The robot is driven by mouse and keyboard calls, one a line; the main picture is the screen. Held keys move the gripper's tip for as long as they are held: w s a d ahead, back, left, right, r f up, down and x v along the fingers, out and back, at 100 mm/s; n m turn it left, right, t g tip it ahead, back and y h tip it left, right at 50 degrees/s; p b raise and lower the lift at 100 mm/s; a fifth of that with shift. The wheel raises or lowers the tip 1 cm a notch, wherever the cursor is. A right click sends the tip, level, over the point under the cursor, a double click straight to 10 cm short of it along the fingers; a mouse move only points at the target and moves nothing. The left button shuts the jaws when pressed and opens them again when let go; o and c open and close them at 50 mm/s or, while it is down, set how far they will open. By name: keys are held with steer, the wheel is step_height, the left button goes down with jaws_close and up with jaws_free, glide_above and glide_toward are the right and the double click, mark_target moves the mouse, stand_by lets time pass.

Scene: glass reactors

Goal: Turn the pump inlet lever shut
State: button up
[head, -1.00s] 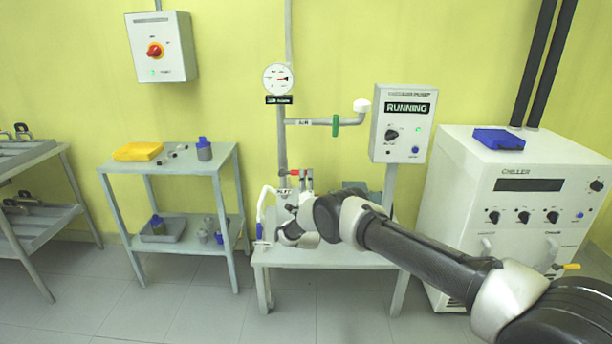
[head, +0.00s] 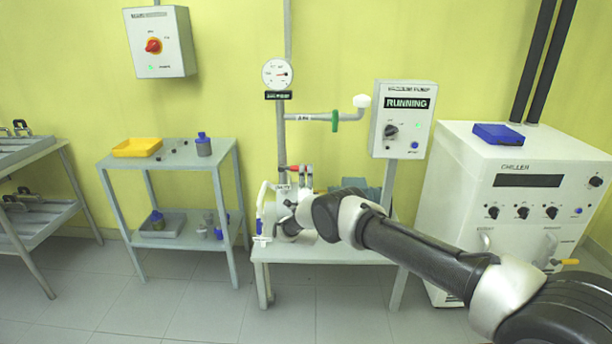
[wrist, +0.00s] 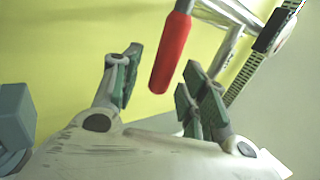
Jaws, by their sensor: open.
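The pump inlet lever (head: 295,168) has a red grip and sits on the pipework above the small grey table. In the wrist view its red grip (wrist: 171,54) hangs in at a slant from the top. My gripper (wrist: 160,76) is open, with green-grey finger pads on either side of the line to the red grip. The lower end of the grip shows in the gap between the fingers. I cannot tell whether either pad touches it. In the head view my wrist hides part of the pump area, and the fingers are hard to make out.
The pump control box (head: 402,120) reads RUNNING. A round gauge (head: 277,73) and a green-collared side pipe (head: 320,117) are above the lever. A white chiller (head: 520,190) stands right. A grey shelf cart (head: 170,181) stands left, with floor between it and the pump table.

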steer(key=shift+s, duration=0.1)
steer(key=v, duration=1.2)
